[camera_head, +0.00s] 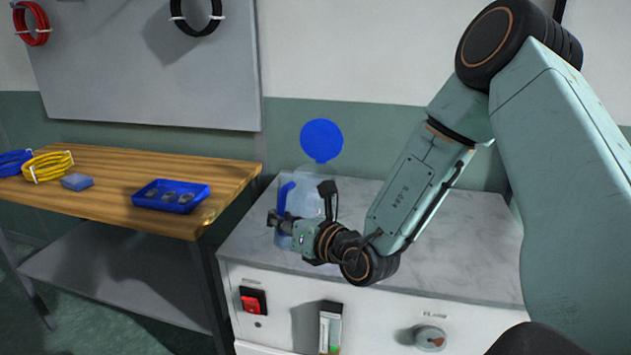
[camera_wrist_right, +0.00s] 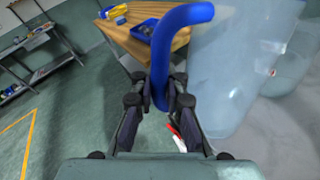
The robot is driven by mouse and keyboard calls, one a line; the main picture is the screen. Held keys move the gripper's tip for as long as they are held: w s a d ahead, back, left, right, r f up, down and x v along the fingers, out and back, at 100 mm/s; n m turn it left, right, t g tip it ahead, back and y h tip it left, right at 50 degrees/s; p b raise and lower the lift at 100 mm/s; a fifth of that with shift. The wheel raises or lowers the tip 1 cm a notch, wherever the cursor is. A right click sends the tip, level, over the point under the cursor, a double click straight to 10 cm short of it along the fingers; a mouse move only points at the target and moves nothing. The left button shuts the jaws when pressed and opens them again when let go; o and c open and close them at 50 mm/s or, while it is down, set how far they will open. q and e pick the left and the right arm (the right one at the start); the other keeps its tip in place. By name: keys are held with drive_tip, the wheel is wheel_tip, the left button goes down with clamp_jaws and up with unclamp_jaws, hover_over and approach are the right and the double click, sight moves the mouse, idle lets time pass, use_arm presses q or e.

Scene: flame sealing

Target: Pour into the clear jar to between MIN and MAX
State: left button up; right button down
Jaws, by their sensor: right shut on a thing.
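A pale translucent jug (camera_head: 305,201) with a blue handle (camera_head: 285,194) is at the left end of the marble counter, partly hidden by my right gripper. A round blue lid (camera_head: 321,141) stands up above it. My right gripper (camera_head: 285,229) is at the jug's handle side. In the right wrist view its fingers are shut on the blue handle (camera_wrist_right: 160,85), with the translucent body (camera_wrist_right: 225,75) to the right. I cannot make out a separate clear jar, its MIN and MAX marks, or any liquid level. My left gripper is not in view.
The marble counter (camera_head: 440,245) is bare right of the jug, behind my right arm. Its front has a red switch (camera_head: 252,303) and a knob (camera_head: 429,338). A wooden table (camera_head: 110,183) at left holds a blue tray (camera_head: 171,196) and coiled cables (camera_head: 48,166).

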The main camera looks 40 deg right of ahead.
sight(276, 239)
drive_tip(key=shift+s+a+f+n+t+b, duration=0.2)
drive_tip(key=shift+f+n+b, duration=0.15)
drive_tip(key=shift+f+b, duration=0.45)
drive_tip(key=shift+s+a+f+n+t+b, duration=0.2)
drive_tip(key=shift+f+n+b, duration=0.25)
drive_tip(key=shift+b, duration=0.6)
drive_tip(key=shift+s+a+f+n+t+b, duration=0.1)
drive_tip(key=shift+a+f+n+b, duration=0.2)
drive_tip(key=shift+f+b, duration=0.5)
drive_tip(key=shift+n+t, duration=0.5)
drive_tip(key=shift+n, duration=0.4)
drive_tip(key=r, duration=0.1)
drive_tip(key=r+p, duration=0.1)
drive_tip(key=r, duration=0.3)
drive_tip(key=shift+s+a+p, duration=0.15)
drive_tip(key=shift+a+p, duration=0.1)
drive_tip(key=shift+p, duration=0.05)
